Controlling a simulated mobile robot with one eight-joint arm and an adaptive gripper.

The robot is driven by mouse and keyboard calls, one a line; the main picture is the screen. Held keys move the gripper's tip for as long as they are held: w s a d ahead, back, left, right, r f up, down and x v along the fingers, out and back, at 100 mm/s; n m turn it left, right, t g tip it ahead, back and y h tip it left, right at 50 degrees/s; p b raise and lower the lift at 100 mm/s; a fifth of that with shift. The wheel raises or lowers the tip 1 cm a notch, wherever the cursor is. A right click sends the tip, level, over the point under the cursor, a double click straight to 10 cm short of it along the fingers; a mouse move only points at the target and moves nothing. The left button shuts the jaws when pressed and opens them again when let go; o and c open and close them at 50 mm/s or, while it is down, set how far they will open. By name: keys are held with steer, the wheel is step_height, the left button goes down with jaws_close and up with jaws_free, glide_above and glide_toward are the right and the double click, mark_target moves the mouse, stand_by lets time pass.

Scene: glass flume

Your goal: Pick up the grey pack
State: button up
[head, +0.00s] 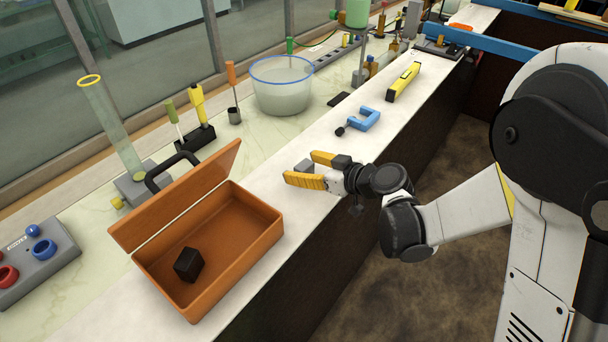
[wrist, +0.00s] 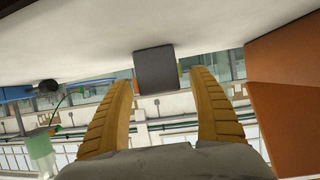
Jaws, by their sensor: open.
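The grey pack (head: 304,166) is a small block on the pale counter, right of the open orange box. My gripper (head: 303,169) is low over the counter, its yellow fingers open and pointing left at the pack. In the head view the pack shows at the gap between the fingertips, partly hidden by the near finger. In the wrist view, which is upside down, the grey pack (wrist: 156,70) is centred ahead between the two fingers (wrist: 161,84), with space on both sides. Nothing is gripped.
The orange box (head: 262,252) has its lid raised and a black block (head: 188,264) inside; its side also shows close by in the wrist view (wrist: 284,95). A blue clamp (head: 364,119) and yellow level (head: 404,82) lie farther along the counter. A tub (head: 283,92) stands behind.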

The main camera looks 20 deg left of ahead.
steer(key=shift+d+r, duration=0.1)
steer(key=shift+c, duration=0.6)
steer(key=c, duration=1.2)
steer(key=shift+r, duration=0.1)
